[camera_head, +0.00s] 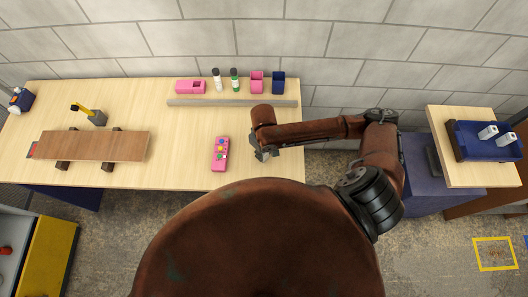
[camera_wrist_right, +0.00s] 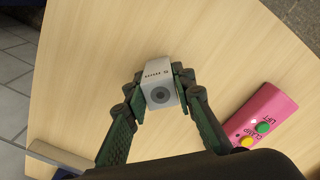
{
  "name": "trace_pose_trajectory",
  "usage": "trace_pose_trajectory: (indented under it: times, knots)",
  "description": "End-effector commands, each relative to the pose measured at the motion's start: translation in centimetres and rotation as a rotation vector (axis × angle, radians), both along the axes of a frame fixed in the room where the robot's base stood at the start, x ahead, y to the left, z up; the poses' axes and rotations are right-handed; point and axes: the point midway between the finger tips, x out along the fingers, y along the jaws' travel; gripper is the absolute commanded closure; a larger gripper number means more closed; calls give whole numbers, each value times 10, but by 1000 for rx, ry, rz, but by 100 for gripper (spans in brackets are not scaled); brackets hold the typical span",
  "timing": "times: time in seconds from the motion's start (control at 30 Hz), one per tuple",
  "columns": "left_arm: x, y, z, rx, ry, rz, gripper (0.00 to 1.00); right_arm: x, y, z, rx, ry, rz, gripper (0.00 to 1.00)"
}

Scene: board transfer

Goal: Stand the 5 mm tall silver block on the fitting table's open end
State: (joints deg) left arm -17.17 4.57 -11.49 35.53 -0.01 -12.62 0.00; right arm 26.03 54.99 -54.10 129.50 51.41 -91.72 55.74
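A silver block (camera_wrist_right: 158,85) with a dark round mark and small printing sits between the fingertips of my right gripper (camera_wrist_right: 159,80) in the right wrist view. Both fingers appear to touch its sides. The block is hard to make out there. I cannot tell whether its underside touches the tabletop. My left gripper is not in view.
A pink button remote (camera_head: 220,154) lies just left of the gripper. A brown board (camera_head: 95,146) rests on supports at the left. A grey bar (camera_head: 230,103) and small items line the back. A side table (camera_head: 448,176) holds a blue tray (camera_head: 462,147) with two silver blocks (camera_head: 496,135).

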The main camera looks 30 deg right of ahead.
Motion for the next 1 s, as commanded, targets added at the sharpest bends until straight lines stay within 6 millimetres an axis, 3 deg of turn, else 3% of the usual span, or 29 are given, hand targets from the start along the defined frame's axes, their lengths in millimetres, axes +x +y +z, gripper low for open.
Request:
trace_pose_trajectory:
  times: [0.23, 0.57, 0.77, 1.0]
  knots:
    - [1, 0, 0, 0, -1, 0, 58, 0, 0, 0, 0, 1, 0, 59]
    - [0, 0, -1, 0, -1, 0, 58, 0, 0, 2, -1, -1, 0, 59]
    - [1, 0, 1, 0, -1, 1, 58, 1, 0, 30, 0, -4, 2, 59]
    - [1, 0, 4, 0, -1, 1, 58, 1, 0, 82, 0, -4, 2, 59]
